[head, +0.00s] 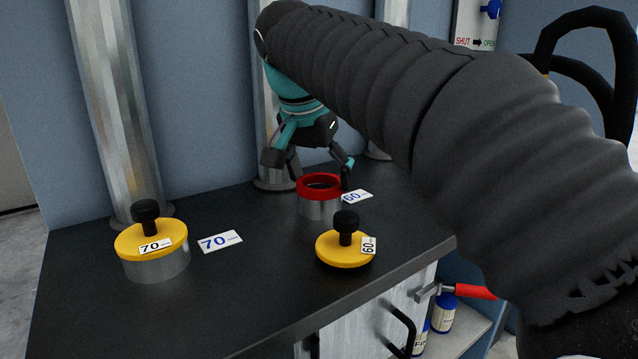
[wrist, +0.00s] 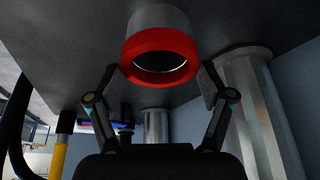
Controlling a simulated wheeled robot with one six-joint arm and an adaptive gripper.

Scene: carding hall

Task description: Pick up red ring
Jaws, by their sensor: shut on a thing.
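The red ring (head: 319,194) sits level on top of a short silver cylinder (head: 320,209) on the dark worktop. In the wrist view the ring (wrist: 160,79) shows as a red band around a dark round opening, with the silver cylinder (wrist: 158,20) behind it. My gripper (head: 320,174) comes down from behind with one finger on each side of the ring. In the wrist view my gripper (wrist: 158,78) is shut on the red ring, its fingertips at the left and right edges. No gap under the ring shows.
A yellow knobbed plug (head: 345,249) marked 60 lies in front of the cylinder. Another yellow plug (head: 152,240) marked 70 sits on a wider silver cylinder at left. Cards marked 70 (head: 220,242) and 60 (head: 357,196) lie on the worktop (head: 230,290). Vertical metal pipes (head: 115,110) stand behind.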

